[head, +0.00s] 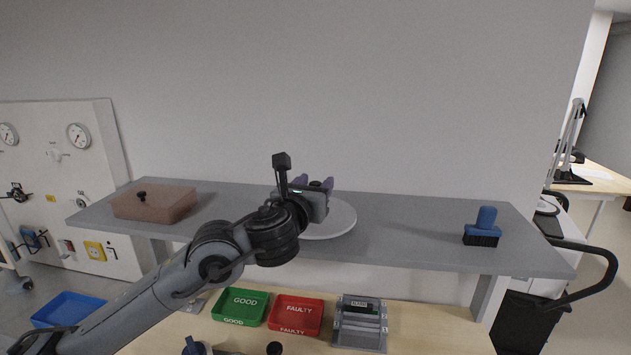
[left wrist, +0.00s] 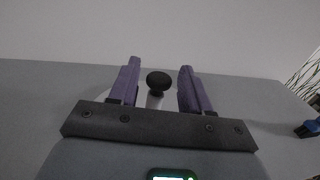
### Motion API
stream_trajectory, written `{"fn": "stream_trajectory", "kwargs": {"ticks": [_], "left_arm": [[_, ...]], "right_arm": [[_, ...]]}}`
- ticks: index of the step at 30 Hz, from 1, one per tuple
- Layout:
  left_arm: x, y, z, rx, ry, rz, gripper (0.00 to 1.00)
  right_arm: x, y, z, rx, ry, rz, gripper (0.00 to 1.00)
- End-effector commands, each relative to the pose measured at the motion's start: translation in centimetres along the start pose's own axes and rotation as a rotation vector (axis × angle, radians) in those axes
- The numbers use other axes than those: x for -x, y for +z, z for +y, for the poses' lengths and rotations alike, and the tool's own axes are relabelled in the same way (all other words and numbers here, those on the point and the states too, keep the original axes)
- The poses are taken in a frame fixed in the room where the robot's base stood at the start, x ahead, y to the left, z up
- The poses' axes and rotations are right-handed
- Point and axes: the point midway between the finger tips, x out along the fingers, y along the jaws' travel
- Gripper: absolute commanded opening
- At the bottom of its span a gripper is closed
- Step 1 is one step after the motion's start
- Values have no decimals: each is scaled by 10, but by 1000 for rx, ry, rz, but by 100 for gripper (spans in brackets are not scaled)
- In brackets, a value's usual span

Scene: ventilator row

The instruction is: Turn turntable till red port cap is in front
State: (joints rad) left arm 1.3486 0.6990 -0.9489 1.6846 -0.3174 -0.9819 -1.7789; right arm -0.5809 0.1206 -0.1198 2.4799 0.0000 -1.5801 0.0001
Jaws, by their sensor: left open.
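The turntable (head: 340,220) is a pale round disc on the grey shelf, partly hidden behind my left gripper and arm. My left gripper (head: 315,182) is over it with its purple fingers apart. In the left wrist view the open fingers (left wrist: 158,80) stand on either side of a black round knob (left wrist: 159,77) on a pale post. I see gaps between the knob and both fingers, so they appear not to touch it. A small part of the disc shows behind the fingers. I see no red port cap in either view. My right gripper is not in view.
A translucent brownish box (head: 155,205) with a black knob stands at the shelf's left. A blue-handled brush (head: 484,226) stands at its right. Below are a green GOOD tray (head: 240,305), a red FAULTY tray (head: 295,314) and a grey device (head: 360,325). The shelf (head: 410,235) between disc and brush is clear.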

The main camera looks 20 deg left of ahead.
Motion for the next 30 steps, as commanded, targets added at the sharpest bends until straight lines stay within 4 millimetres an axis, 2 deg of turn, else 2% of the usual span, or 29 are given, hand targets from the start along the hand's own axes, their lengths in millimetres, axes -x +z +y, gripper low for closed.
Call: {"fn": "stream_trajectory", "kwargs": {"ticks": [5, 14, 23, 30], "left_arm": [[-9, 1, 0, -2, 0, -1, 48], [-10, 0, 0, -2, 0, -1, 46], [-10, 0, 0, -1, 1, -1, 0], [-10, 0, 0, -1, 1, -1, 0]], "right_arm": [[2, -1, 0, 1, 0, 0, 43], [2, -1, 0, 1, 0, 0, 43], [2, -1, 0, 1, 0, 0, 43], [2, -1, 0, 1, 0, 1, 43]]}}
